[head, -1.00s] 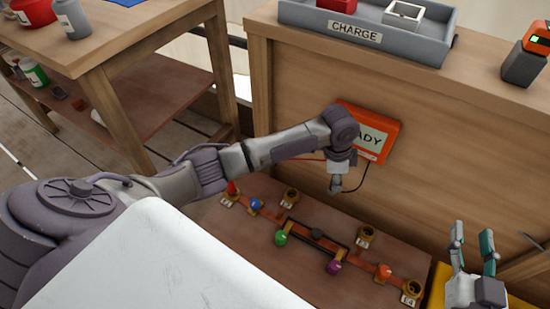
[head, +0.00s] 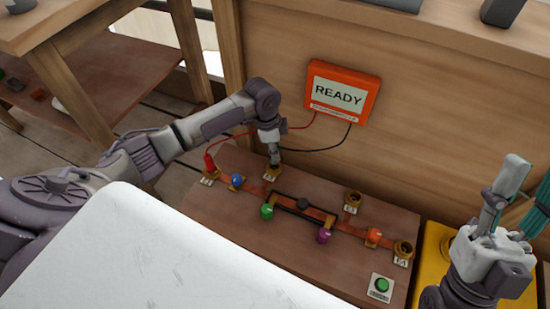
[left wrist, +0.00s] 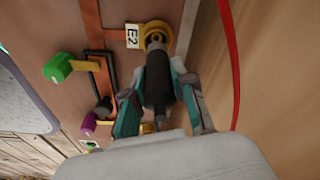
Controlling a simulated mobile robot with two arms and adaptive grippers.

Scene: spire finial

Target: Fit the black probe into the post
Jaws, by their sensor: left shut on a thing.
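My left gripper (head: 275,158) is at the back post (head: 271,173) on the brown board. In the left wrist view its teal fingers are shut on the black probe (left wrist: 157,82), one finger on each side. The probe's tip meets the brass ring of the post (left wrist: 163,30), labelled E2; I cannot tell how deep the tip sits. In the head view the probe is mostly hidden by the gripper. My right gripper (head: 516,200) is at the right, empty, with its fingers apart.
An orange meter reading READY (head: 342,92) hangs on the wooden panel, with a red and a black wire. A red probe (head: 209,162) stands at the board's left post. Coloured knobs, other brass posts and a green button (head: 381,285) are on the board (head: 290,250).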

